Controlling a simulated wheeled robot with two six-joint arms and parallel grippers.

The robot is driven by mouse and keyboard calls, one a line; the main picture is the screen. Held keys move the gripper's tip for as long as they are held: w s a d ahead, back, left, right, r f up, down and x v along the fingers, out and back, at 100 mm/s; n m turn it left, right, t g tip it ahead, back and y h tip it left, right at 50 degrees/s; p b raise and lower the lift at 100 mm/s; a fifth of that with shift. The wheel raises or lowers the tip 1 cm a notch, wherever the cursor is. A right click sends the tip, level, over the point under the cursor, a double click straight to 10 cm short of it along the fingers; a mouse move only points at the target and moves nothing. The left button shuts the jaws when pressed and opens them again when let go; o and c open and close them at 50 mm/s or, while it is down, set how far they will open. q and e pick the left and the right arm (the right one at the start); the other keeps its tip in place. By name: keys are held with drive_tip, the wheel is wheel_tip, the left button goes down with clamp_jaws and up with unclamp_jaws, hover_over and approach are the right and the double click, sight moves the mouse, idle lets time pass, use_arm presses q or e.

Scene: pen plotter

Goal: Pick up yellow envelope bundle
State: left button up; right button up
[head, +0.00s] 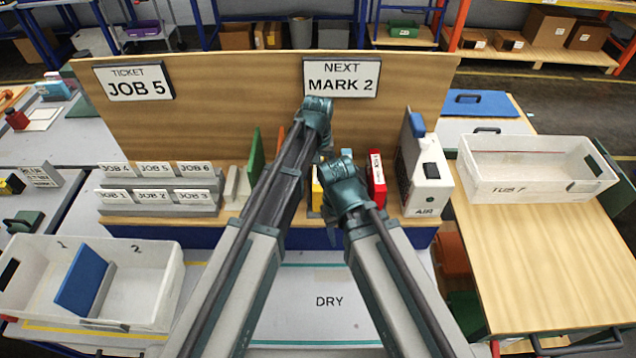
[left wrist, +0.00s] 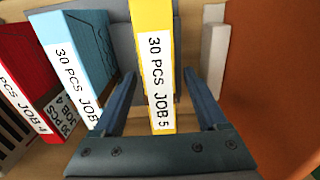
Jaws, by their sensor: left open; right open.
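The yellow envelope bundle (left wrist: 154,60) stands upright in the left wrist view, its white label reading "30 PCS JOB 5". My left gripper (left wrist: 159,75) is open with one finger on each side of it; gaps show between fingers and bundle. In the head view a sliver of the yellow bundle (head: 317,190) shows between my arms, and the rest is hidden. My left gripper (head: 315,112) is there above the shelf, below the "NEXT MARK 2" sign. My right gripper (head: 342,182) is lower, in front of the bundles; its jaws are not clearly visible.
A light blue bundle (left wrist: 80,55) stands close left of the yellow one, with a red bundle (left wrist: 25,85) beyond. An orange surface (left wrist: 275,90) lies to the right. A "JOB 5" ticket (head: 134,83) hangs on the board. The "DRY" area (head: 330,325) looks clear.

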use_arm(q)
clamp_jaws()
drive_tip(key=shift+r, duration=0.1)
idle(0.4)
wheel_tip(320, 180, up, 10)
drive_tip(key=p, duration=1)
